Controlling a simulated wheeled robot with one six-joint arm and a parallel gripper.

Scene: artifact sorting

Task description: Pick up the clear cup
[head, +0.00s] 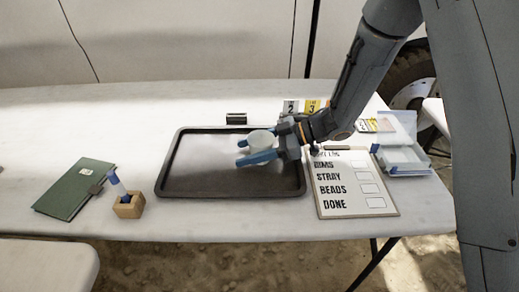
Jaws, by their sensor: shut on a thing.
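The clear cup (261,140) is a small, pale, see-through cup over the right half of the dark tray (172,168). My gripper (257,147) reaches in from the right with its blue fingers on either side of the cup. It is shut on the cup. The near finger hides the lower part of the cup, so I cannot tell whether its base touches the tray.
A checklist board (345,203) lies right of the tray, with pale blue boxes (402,160) beyond it. Number cards (313,106) and a small black object (236,119) stand behind.

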